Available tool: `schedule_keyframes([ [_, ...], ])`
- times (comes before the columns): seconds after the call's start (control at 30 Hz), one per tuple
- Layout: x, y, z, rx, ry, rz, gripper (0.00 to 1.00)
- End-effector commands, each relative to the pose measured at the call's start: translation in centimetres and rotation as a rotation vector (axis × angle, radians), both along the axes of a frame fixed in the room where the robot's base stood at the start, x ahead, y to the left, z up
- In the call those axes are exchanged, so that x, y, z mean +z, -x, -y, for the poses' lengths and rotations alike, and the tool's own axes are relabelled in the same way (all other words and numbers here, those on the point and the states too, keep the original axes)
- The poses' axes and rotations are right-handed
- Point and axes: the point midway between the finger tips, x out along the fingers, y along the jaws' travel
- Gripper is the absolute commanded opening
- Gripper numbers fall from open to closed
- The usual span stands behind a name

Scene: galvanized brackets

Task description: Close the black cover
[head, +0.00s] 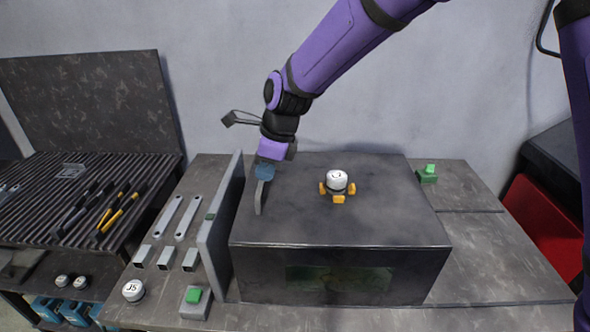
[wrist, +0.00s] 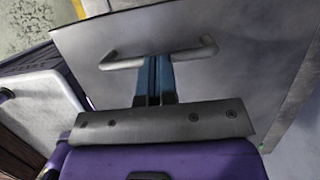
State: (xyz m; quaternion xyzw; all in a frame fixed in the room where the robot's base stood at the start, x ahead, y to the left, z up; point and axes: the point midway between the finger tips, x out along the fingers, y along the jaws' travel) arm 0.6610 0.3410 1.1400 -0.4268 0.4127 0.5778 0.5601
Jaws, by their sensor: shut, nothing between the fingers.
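A dark grey-black box (head: 340,270) stands on the workbench. Its flat dark top (head: 380,205) appears level, with no gap visible along the front edge. A grey bar handle (head: 259,197) is on the left part of the top; it also shows in the wrist view (wrist: 205,47) on the dark panel (wrist: 250,60). My gripper (head: 263,182) is shut and empty, pointing down at the handle. In the wrist view its teal fingers (wrist: 155,62) overlap the handle's middle; I cannot tell whether they touch it. Another dark panel (head: 90,100) stands upright behind a ribbed surface at the left.
A white round item with orange feet (head: 337,182) sits on the box top. A grey upright plate (head: 218,225) stands just left of the box. The bench right of the box is mostly clear.

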Motion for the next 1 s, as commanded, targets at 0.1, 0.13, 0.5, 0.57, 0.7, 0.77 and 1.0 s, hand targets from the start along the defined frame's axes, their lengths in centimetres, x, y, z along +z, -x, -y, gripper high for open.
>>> schedule_keyframes([
  [0.1,-0.2,0.2,-1.6,0.002,0.003,-0.003,0.00],
  [0.13,-0.2,0.2,-1.9,0.002,0.003,-0.003,0.00],
  [0.5,-0.2,0.1,-3.2,0.000,0.003,-0.004,0.00],
  [0.57,-0.2,0.1,-3.1,0.000,0.003,-0.004,0.00],
  [0.7,-0.2,0.1,-3.1,-0.001,0.004,-0.004,0.00],
  [0.77,-0.2,0.1,-3.1,-0.001,0.004,-0.004,0.00],
  [1.0,0.1,-0.8,-1.8,-0.003,0.003,-0.002,0.00],
])
